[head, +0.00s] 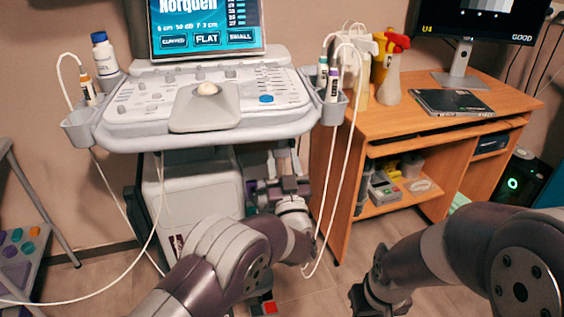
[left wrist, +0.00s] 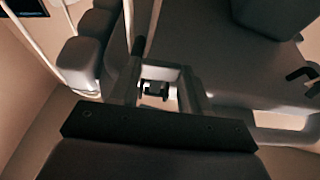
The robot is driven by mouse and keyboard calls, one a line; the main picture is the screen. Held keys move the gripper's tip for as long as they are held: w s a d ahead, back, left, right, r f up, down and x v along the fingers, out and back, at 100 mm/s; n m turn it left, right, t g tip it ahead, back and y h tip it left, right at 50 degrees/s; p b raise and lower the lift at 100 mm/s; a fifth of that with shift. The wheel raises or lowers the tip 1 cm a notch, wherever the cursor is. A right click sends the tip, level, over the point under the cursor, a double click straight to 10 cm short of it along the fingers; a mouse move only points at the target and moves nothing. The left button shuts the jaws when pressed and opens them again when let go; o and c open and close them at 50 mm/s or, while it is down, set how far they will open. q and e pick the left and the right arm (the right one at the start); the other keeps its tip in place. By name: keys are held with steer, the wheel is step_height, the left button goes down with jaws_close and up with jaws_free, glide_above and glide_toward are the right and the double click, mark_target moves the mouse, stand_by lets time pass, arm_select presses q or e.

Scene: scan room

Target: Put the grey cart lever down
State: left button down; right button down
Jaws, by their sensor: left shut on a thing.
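The ultrasound cart (head: 197,142) stands at the left centre with its wide console and screen. My left gripper (head: 284,163) is below the console's right part, in front of the cart's body. In the left wrist view my left gripper (left wrist: 160,84) has its two fingers shut on a small dark grey piece (left wrist: 155,89) between them, which I take to be the cart lever. In the head view the lever is too small and hidden to make out. My right gripper (head: 375,297) is low at the bottom edge, apart from the cart; its fingers do not show clearly.
A wooden desk (head: 437,121) with a monitor (head: 480,22) and spray bottles (head: 391,68) stands close on the right. White cables (head: 336,185) hang beside my left arm. A rack (head: 26,255) with coloured pieces is at the far left. Some floor shows between my arms.

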arm_select(q)
steer(key=c, duration=0.8)
jaws_free()
steer(key=shift+s, duration=0.1)
steer(key=p+v, duration=0.1)
steer(key=v, duration=1.1)
steer(key=shift+s+f+p, duration=0.2)
steer(key=shift+s+p, duration=0.05)
steer(key=shift+p, duration=0.05)
